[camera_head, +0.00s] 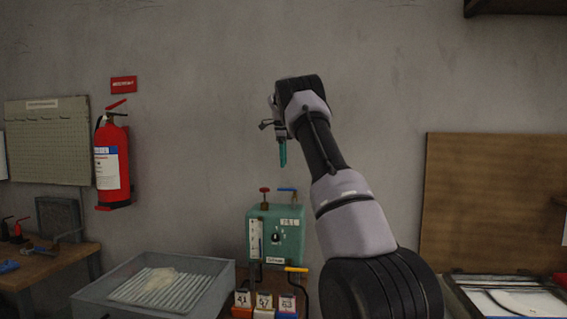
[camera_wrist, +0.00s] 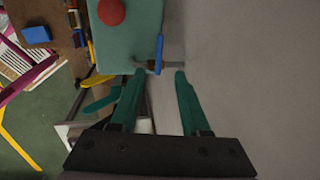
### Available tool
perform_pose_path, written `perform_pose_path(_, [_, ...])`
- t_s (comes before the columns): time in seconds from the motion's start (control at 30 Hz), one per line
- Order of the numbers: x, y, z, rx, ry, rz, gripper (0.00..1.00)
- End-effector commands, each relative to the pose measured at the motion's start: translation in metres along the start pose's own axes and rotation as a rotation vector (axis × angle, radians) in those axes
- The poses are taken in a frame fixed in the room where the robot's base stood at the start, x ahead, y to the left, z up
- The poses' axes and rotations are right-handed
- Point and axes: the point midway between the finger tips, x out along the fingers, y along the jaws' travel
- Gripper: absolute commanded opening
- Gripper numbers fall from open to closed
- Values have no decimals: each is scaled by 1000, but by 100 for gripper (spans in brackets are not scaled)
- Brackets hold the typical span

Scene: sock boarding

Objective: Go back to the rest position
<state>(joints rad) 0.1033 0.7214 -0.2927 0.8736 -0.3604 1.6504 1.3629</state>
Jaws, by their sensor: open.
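My gripper (camera_wrist: 160,78) is open and empty in the wrist view, its two teal fingers apart. In the head view, my gripper (camera_head: 283,154) hangs fingers down in front of the wall, above the green steam box (camera_head: 288,235). The box also shows in the wrist view (camera_wrist: 125,45), with a round red knob (camera_wrist: 111,12) and a blue lever (camera_wrist: 159,54) on its top. The blue lever lies just beyond the fingertips; I cannot tell how far below them. In the head view the red knob (camera_head: 265,190) and blue lever (camera_head: 288,190) stand on the box.
A grey tray with a ribbed rack (camera_head: 205,270) stands left of the box. Small numbered boxes (camera_head: 264,301) stand below it. A fire extinguisher (camera_head: 112,160) hangs on the left wall, and a brown board (camera_head: 490,200) stands at right. Air around my gripper is clear.

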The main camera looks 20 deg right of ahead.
Motion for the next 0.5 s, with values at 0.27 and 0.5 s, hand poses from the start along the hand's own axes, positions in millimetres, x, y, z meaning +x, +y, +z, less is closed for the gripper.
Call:
perform_pose_path(0.27, [-2, 1, 0, -5, -3, -1, 46])
perform_pose_path(0.5, [-49, 33, -5, -161, -66, -27, 46])
